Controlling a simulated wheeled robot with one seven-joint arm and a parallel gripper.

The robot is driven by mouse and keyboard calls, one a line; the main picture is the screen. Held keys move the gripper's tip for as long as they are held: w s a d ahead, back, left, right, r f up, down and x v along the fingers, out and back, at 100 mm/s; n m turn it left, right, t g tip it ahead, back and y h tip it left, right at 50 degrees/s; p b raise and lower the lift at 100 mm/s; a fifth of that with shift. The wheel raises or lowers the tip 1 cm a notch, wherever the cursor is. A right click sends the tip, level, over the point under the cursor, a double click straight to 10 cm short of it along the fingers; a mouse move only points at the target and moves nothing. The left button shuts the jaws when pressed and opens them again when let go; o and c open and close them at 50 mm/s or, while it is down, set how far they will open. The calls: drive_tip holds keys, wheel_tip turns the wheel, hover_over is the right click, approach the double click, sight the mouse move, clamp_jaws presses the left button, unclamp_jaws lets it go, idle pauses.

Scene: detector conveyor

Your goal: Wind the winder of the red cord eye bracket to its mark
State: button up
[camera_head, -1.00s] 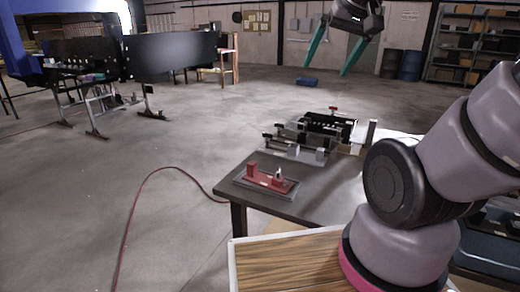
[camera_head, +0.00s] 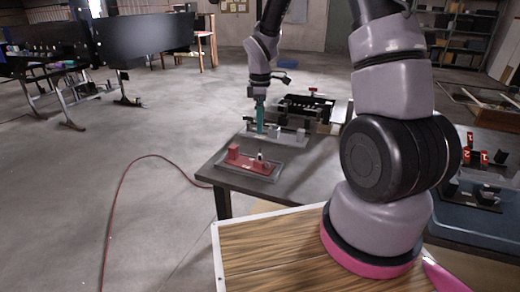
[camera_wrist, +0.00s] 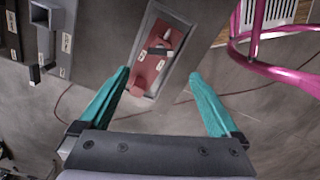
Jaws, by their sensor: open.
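The red cord eye bracket (camera_head: 247,160) sits on a grey tray (camera_head: 222,163) near the left corner of the dark table. In the wrist view the bracket (camera_wrist: 150,72) lies ahead of my fingers, with a light upright piece and a small white label on it. The winder's details and its mark are too small to tell. My gripper (camera_head: 260,118) points down above the table, behind the bracket in the head view. In the wrist view my gripper (camera_wrist: 160,78) has its two teal fingers wide apart, with nothing between them touching.
Grey fixtures with labels (camera_wrist: 45,40) stand beside the bracket's tray. A black fixture with a red knob (camera_head: 305,105) stands further back on the table. Pink tubing (camera_wrist: 265,55) shows at right in the wrist view. A blue tray (camera_head: 480,215) is at right.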

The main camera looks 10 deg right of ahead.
sight(260, 152)
wheel_tip(260, 152, down, 11)
drive_tip(key=shift+f, duration=0.1)
idle(0.4)
drive_tip(key=c, duration=1.4)
